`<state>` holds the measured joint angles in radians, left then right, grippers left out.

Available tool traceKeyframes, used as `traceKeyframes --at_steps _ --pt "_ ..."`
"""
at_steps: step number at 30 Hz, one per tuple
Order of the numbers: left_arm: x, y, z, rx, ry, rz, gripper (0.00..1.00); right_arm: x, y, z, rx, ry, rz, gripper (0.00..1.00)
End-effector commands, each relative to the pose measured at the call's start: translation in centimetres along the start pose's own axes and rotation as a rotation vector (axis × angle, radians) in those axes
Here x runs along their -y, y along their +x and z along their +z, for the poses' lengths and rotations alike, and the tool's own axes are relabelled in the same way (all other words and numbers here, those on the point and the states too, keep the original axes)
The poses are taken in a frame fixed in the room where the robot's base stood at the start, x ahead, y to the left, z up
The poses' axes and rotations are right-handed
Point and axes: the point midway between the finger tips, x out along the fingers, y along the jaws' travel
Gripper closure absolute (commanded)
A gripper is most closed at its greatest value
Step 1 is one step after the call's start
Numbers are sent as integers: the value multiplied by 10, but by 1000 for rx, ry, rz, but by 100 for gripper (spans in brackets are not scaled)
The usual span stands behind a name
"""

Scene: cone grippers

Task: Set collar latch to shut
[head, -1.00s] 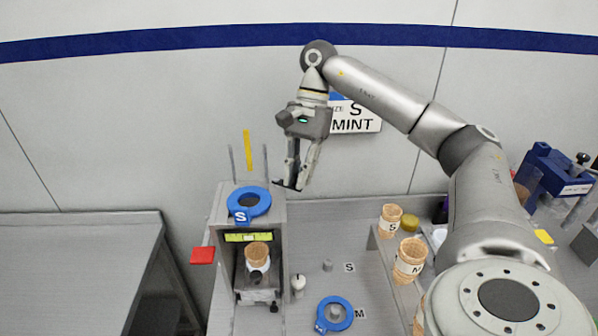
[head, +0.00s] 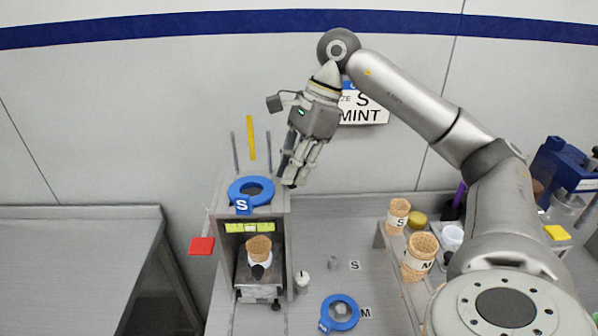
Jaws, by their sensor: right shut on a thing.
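The blue collar ring marked S (head: 251,190) lies on top of the grey stand (head: 284,240). My right gripper (head: 291,182) points down at the right edge of the stand's top, just right of the ring. Its fingers are close together and shut on a small part there, which I take to be the collar latch; the fingers hide it, so its position cannot be told. A cone (head: 259,247) stands inside the stand below the yellow-green level strip (head: 249,227). My left gripper is out of view.
Thin upright rods and a yellow strip (head: 251,138) rise behind the ring. A red tab (head: 201,246) juts out at left. A second blue ring (head: 340,312) lies on the bench by the M label. Cones (head: 398,216) stand in a rack at right. The left table is bare.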

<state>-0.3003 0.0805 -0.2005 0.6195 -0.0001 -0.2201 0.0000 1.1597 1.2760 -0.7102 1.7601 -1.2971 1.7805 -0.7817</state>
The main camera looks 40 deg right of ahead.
Motion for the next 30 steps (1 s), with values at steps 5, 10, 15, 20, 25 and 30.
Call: traceKeyframes --at_steps 5,10,15,20,25,30 --pt "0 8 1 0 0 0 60 -1 5 8 -1 152 -64 100" --pt "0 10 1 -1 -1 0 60 0 7 16 -1 291 -121 100" --pt "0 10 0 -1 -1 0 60 2 9 22 -1 408 -169 100" --pt "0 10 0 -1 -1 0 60 4 11 25 -1 492 -203 100" --pt "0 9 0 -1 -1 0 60 6 12 28 -1 549 -226 100" --pt "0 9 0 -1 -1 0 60 7 12 29 -1 577 -237 100"
